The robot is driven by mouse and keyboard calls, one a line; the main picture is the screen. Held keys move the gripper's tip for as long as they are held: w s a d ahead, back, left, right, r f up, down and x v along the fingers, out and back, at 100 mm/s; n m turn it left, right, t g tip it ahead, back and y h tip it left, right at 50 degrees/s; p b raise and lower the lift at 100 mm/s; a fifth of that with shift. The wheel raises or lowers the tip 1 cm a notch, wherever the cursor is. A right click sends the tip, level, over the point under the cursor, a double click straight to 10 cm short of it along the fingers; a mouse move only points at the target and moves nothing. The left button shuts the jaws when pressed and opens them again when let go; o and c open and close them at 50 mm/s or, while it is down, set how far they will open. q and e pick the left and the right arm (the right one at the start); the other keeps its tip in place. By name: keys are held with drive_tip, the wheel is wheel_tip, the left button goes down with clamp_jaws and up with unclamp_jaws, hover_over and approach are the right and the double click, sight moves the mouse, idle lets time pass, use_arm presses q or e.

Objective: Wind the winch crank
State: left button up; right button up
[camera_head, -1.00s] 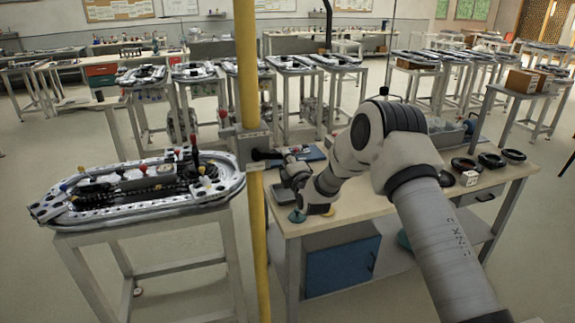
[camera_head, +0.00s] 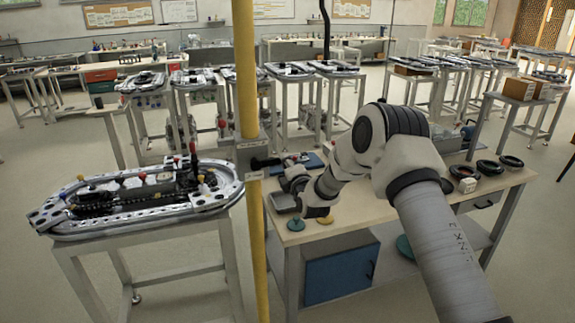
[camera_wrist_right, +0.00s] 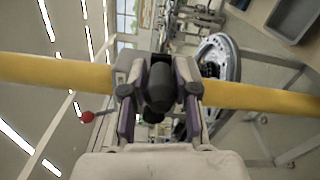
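The winch (camera_head: 249,157) is a grey box mounted on a yellow upright pole (camera_head: 247,85). Its black crank handle (camera_head: 264,162) sticks out to the right. My right gripper (camera_head: 284,178) is at the handle's free end, coming from the right. In the right wrist view the black crank handle (camera_wrist_right: 159,88) lies between the fingers of the right gripper (camera_wrist_right: 158,72), with the pads against its sides. The handle's end points towards the camera. A red ball knob (camera_wrist_right: 87,117) shows left of the fingers. My left gripper is not in view.
An oval track unit (camera_head: 62,229) on a stand is left of the pole. A workbench (camera_head: 345,228) stands behind and beneath my right arm, with black rings (camera_head: 488,167) and a white block (camera_head: 468,185) at its right. Open floor lies around them.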

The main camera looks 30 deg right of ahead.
drive_tip(key=shift+o, duration=1)
drive_tip(key=shift+a, duration=0.1)
drive_tip(key=shift+w+a+r, duration=0.1)
drive_tip(key=shift+a, duration=0.05)
drive_tip(key=shift+s, duration=0.25)
drive_tip(key=v, duration=1.1)
drive_tip(key=shift+s, duration=0.25)
drive_tip(key=shift+a, duration=0.2)
